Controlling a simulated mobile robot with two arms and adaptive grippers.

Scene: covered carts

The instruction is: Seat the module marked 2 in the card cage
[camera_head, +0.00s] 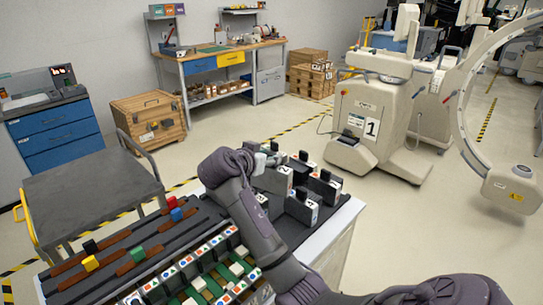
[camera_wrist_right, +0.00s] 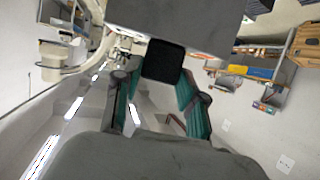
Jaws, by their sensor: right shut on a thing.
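My right gripper (camera_head: 262,160) is at the back of the worktop, among grey modules with black handles. In the right wrist view its two green-lined fingers (camera_wrist_right: 160,95) are shut on a black handle (camera_wrist_right: 163,60), with a grey module body (camera_wrist_right: 185,22) beyond it. The held module (camera_head: 271,179) is partly hidden by my wrist in the head view, and I cannot read its number for certain. Other marked modules (camera_head: 303,210) stand to its right. The card cage (camera_head: 180,270), with coloured symbol labels and green boards, is at the front. My left gripper is not in view.
Dark rails with red, blue, green, yellow and black blocks (camera_head: 138,254) lie left of my arm. A grey cart (camera_head: 90,190) stands at the left. A large machine marked 1 (camera_head: 372,125) stands behind right. Open floor lies between.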

